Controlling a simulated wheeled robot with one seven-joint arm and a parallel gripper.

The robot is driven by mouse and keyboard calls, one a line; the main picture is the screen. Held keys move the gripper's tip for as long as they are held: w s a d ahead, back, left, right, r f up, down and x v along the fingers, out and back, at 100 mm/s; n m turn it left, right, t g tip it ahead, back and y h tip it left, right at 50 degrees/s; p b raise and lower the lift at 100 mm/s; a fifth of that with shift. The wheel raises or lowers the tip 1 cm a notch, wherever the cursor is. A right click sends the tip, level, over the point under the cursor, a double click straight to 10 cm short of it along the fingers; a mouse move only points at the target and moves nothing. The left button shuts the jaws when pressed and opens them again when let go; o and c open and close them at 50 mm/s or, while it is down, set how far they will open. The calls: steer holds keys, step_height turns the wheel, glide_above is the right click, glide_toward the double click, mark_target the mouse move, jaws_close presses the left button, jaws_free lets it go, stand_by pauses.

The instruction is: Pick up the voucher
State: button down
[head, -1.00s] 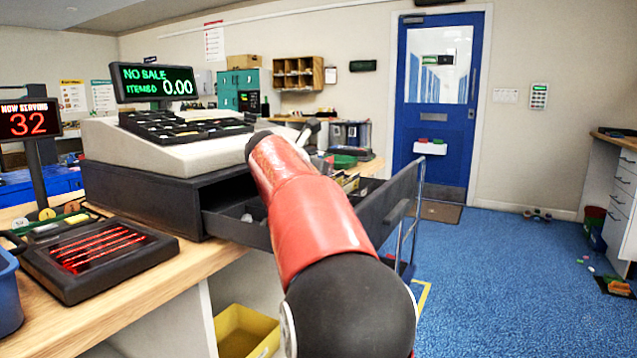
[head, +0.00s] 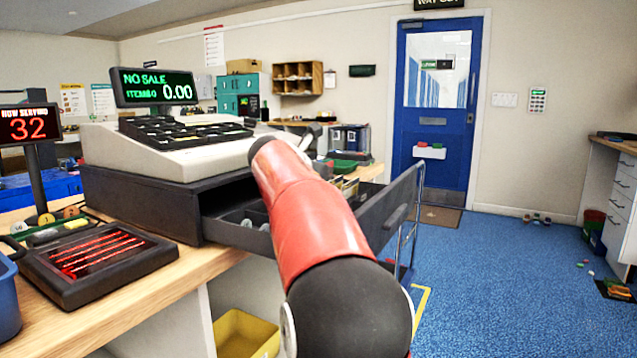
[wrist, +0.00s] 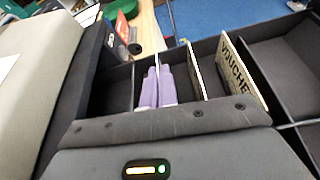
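The voucher (wrist: 238,72) is a cream card with dark lettering reading "VOUCHE". In the wrist view it stands on edge, leaning, in a compartment of the open black till drawer (wrist: 285,28), right of the picture's middle. My gripper (wrist: 165,130) shows as a dark body with a small lit panel along the bottom of the wrist view, in front of the voucher. Its fingertips cannot be made out, and no hold on the voucher shows. In the head view my red arm hides the gripper and much of the drawer (head: 225,228).
Lavender slips (wrist: 158,86) and another pale card (wrist: 196,76) stand in compartments left of the voucher. Thin dividers separate them. The cash register (head: 165,150) sits above the drawer. A card reader-like black tray (head: 95,262) lies on the counter.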

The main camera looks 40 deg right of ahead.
step_height(320, 180, up, 9)
steer(key=shift+w+f, duration=0.1)
steer(key=shift+f, duration=0.05)
steer(key=shift+r, duration=0.5)
stand_by(0.9)
